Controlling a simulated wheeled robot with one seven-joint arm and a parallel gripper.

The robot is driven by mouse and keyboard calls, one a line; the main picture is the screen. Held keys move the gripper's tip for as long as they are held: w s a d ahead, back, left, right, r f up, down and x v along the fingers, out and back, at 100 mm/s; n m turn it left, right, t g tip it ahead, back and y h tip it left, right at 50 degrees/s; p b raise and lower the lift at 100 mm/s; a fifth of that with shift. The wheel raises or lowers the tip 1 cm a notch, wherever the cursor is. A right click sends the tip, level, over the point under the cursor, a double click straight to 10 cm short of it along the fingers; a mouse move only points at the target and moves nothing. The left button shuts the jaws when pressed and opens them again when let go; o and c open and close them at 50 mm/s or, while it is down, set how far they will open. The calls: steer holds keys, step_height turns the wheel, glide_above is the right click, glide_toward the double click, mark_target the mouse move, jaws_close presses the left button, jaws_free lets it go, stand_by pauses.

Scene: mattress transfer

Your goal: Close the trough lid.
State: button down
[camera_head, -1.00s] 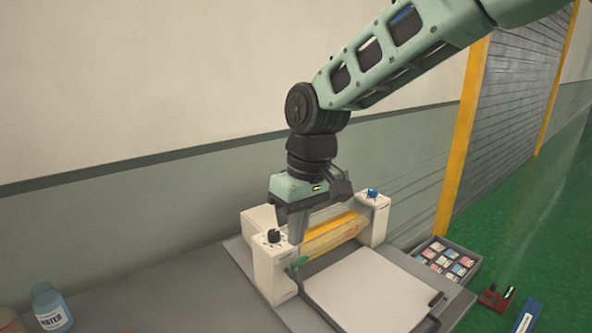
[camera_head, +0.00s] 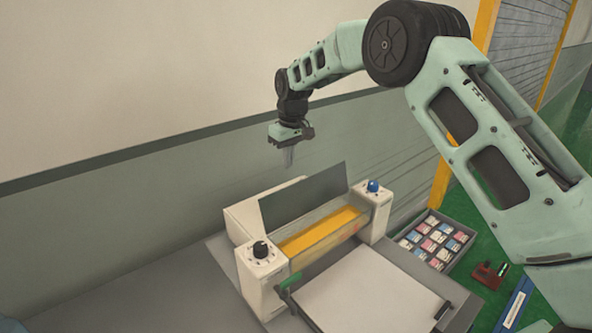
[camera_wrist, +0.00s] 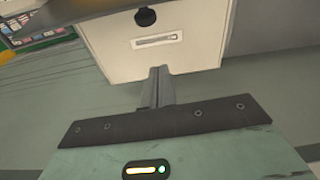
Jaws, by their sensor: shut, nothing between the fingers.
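The trough (camera_head: 320,234) is a yellow channel between the two white end housings of the machine. A dark grey lid panel (camera_head: 303,195) stands raised along its back edge, leaning away from the upright, so the trough shows uncovered. My gripper (camera_head: 289,160) is in the air above and behind the lid's upper edge, pointing down, apart from it. In the wrist view my gripper (camera_wrist: 158,85) has its fingers together, with nothing between them. The white machine body (camera_wrist: 155,45) shows beyond the fingertips there. The lid is not clearly seen in the wrist view.
The left housing has a black knob (camera_head: 260,249), the right one a blue knob (camera_head: 373,186). A white flat bed (camera_head: 370,292) lies in front. A compartment tray (camera_head: 436,240) sits at right. The wall (camera_head: 130,210) rises close behind the machine.

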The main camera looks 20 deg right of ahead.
mark_target(306, 194)
steer(key=shift+s+d+f+p, duration=0.25)
steer(key=shift+s+f+p, duration=0.3)
steer(key=shift+f+p, duration=0.1)
steer(key=shift+s+d+f+p, duration=0.2)
steer(key=shift+s+f+p, duration=0.3)
steer(key=shift+f+p, duration=0.15)
steer(key=shift+s+d+f+p, duration=0.25)
steer(key=shift+s+f+p, duration=0.3)
steer(key=shift+p, duration=0.1)
steer(key=shift+d+b, duration=0.1)
steer(key=shift+b, duration=0.45)
